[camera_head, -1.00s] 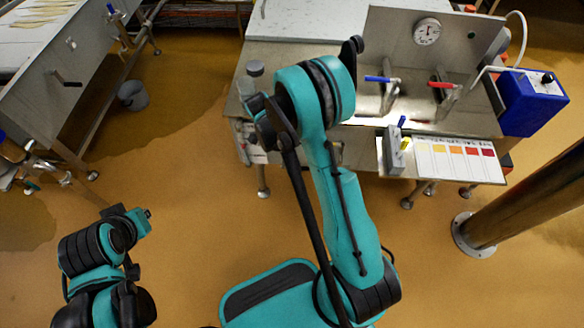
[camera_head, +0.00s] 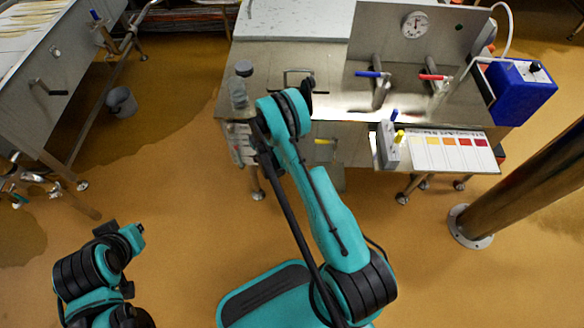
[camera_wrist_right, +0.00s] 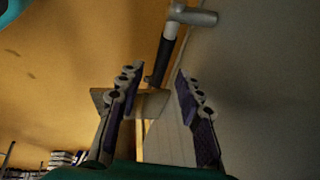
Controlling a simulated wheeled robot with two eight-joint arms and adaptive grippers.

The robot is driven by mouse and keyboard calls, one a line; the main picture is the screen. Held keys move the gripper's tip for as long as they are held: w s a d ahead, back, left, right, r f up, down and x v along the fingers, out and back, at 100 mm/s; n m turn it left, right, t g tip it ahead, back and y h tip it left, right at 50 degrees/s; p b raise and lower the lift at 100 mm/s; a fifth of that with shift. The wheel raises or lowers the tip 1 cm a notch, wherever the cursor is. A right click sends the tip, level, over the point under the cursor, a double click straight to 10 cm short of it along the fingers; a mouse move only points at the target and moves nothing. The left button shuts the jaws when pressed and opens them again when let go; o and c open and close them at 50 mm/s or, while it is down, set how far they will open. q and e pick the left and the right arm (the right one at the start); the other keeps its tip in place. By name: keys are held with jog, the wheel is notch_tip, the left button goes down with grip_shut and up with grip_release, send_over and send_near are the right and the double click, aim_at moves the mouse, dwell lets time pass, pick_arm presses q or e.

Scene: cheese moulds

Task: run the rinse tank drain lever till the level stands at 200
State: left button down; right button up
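My right gripper (camera_wrist_right: 155,105) is open in the right wrist view, with one ribbed finger on each side. Between and beyond the fingers is a metal lever (camera_wrist_right: 170,48) with a dark grip and a pale cross-piece at its top; I cannot tell whether a finger touches it. Its lower end meets a pale fitting (camera_wrist_right: 148,101). My left arm is folded at lower left, gripper not visible.
A blue-handled lever (camera_head: 372,74) and a red-handled lever (camera_head: 434,77) stand on the bench. A blue box (camera_head: 520,92) and a colour chart (camera_head: 448,153) are at right. A steel post (camera_head: 520,190) rises at right.

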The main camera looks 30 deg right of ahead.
jog(key=shift+x, duration=1.05)
grip_shut()
